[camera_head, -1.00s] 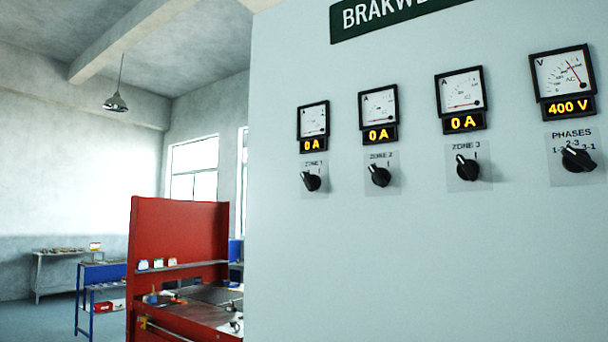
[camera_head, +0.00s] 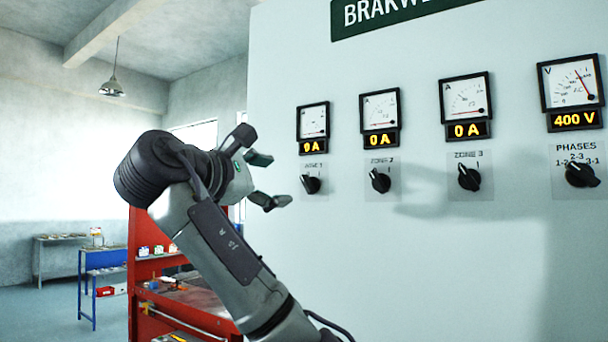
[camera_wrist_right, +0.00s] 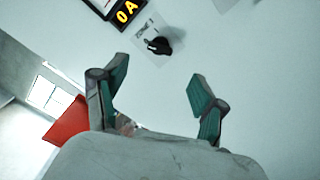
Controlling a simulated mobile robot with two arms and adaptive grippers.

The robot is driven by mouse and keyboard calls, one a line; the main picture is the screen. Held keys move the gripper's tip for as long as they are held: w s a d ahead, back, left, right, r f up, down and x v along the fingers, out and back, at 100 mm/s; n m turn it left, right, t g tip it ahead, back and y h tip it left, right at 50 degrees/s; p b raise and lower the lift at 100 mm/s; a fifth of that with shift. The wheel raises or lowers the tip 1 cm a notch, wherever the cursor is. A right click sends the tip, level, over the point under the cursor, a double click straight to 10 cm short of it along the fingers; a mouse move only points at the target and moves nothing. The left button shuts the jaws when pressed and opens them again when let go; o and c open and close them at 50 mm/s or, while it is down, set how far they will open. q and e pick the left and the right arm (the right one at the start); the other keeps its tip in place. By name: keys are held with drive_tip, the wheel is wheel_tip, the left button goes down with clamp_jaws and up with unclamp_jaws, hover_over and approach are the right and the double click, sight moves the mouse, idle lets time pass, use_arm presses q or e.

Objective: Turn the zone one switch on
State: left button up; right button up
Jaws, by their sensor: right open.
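The zone one switch (camera_head: 311,184) is a black rotary knob on a pale plate, leftmost in the row on the light panel (camera_head: 420,270). Its pointer tilts to the upper left in the head view. The meter above it (camera_head: 313,120) reads 0 A. My right gripper (camera_head: 268,180) is open and empty, just left of the switch and apart from it. In the right wrist view the switch (camera_wrist_right: 159,46) lies beyond the two green-padded fingers (camera_wrist_right: 158,88), with clear space between. My left gripper is not in view.
The zone two switch (camera_head: 380,180), zone three switch (camera_head: 468,176) and phases switch (camera_head: 581,174) run along the panel to the right, under their meters. A red workbench (camera_head: 180,305) stands behind my right arm at left. The panel below the switches is bare.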

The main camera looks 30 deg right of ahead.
sight(307, 183)
drive_tip(key=p+x, duration=0.4)
drive_tip(key=x, duration=0.5)
drive_tip(key=shift+d+r, duration=0.15)
drive_tip(key=shift+d, duration=0.2)
drive_tip(key=shift+w+d, duration=0.2)
drive_tip(key=shift+d, duration=0.2)
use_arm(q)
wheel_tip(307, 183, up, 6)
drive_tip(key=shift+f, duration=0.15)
